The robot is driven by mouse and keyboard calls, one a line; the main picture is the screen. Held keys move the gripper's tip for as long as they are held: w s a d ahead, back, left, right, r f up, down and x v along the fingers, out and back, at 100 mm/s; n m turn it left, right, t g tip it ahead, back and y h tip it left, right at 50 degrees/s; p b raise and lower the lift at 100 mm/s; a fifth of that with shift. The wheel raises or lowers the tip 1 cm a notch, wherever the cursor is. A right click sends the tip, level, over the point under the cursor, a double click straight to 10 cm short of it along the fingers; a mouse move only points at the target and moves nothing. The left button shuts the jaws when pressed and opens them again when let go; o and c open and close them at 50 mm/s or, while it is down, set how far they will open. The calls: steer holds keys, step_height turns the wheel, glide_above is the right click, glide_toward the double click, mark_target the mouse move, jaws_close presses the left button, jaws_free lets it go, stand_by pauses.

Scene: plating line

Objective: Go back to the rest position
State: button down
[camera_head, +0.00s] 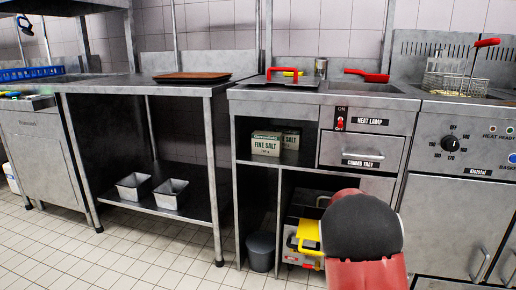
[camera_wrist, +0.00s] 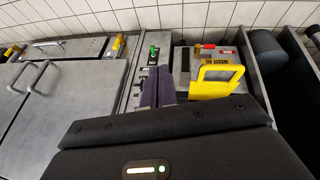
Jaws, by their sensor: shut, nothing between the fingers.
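My gripper (camera_wrist: 160,80) shows in the wrist view as narrow dark purplish fingertips beyond the wide black hand. The fingers are shut with nothing held. In the head view part of my arm, a black round joint with red links, rises at the bottom right of centre; my gripper itself is not visible there. The yellow-handled unit (camera_wrist: 214,82) lies just right of the fingertips in the wrist view. I cannot tell whether the fingers touch it. The same unit (camera_head: 305,243) stands low in the open bay in the head view, partly hidden by my arm.
Salt boxes (camera_head: 267,143) sit on the upper shelf. A dark grey bin (camera_head: 261,252) stands beside the yellow-handled unit. Two metal pans (camera_head: 171,193) rest on the left lower shelf. Tiled floor is clear in front.

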steer(key=s+a+r+y+p, duration=0.15)
steer(key=s+a+r, duration=0.25)
steer(key=s+r, duration=0.4)
steer(key=s+a+r+y+p, duration=0.15)
steer(key=s+a+r, duration=0.25)
steer(key=s+r, duration=0.4)
steer(key=s+a+r+n+p, duration=0.1)
steer(key=s+r, duration=0.3)
steer(key=s, duration=0.5)
steer(key=s+a+r+n+t+p, duration=0.1)
steer(key=s+a+r+p, duration=0.1)
steer(key=s, duration=0.7)
steer(key=shift+s+a+r+t, duration=0.3)
steer(key=shift+a+r, duration=0.6)
steer(key=shift+a, duration=0.25)
steer(key=shift+w, duration=0.1)
